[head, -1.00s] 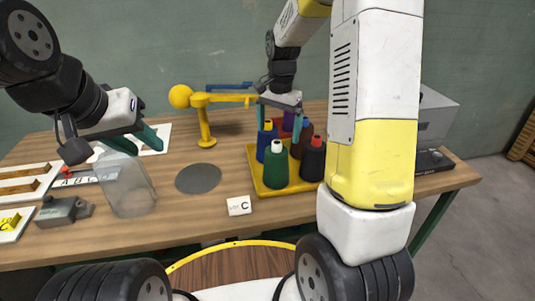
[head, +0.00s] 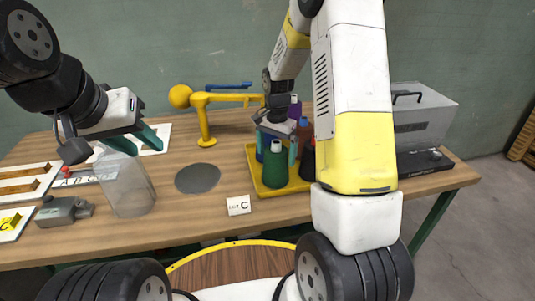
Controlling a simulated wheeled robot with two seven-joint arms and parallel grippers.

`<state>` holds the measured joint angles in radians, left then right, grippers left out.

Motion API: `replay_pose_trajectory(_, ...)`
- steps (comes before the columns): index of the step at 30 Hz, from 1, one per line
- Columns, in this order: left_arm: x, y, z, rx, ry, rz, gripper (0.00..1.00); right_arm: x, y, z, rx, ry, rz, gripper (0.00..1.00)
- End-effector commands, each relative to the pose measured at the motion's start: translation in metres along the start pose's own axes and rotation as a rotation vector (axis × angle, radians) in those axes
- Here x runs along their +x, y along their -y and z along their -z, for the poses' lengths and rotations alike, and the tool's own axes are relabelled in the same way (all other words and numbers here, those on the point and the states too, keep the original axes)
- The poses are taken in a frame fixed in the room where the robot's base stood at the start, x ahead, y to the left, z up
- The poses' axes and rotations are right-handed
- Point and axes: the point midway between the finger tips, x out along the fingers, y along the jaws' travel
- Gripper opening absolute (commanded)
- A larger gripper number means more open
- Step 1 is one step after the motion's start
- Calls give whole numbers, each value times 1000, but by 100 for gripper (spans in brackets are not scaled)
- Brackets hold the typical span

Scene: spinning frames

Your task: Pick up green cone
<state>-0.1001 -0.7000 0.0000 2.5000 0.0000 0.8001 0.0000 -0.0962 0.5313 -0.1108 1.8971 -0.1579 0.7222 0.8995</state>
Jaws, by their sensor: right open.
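The green cone (head: 275,168) with a white top stands upright at the front left of the yellow tray (head: 262,190). My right gripper (head: 279,148) points down from above over the tray, its fingers apart around the upper part of the green cone or just beside it; contact cannot be told. My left gripper (head: 139,140) hangs at the left above a clear container, its two teal fingers apart and nothing seen between them.
Other cones crowd behind and beside it: a dark one with a red top (head: 308,160), a brown one and a purple one (head: 295,108).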

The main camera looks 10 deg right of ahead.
Motion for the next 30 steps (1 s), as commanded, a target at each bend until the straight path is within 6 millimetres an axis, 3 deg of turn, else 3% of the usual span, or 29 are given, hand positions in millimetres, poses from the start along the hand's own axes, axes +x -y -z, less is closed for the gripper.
replay_pose_trajectory(2,0,0,0,0,0,0,36,0,0,0,0,0,0,91)
replay_pose_trajectory(16,0,0,0,0,0,0,36,-1,0,0,0,0,0,0)
replay_pose_trajectory(25,0,0,0,0,0,0,36,-3,1,0,0,-1,2,0)
replay_pose_trajectory(30,0,0,0,0,0,0,36,-14,1,1,0,-3,4,0)
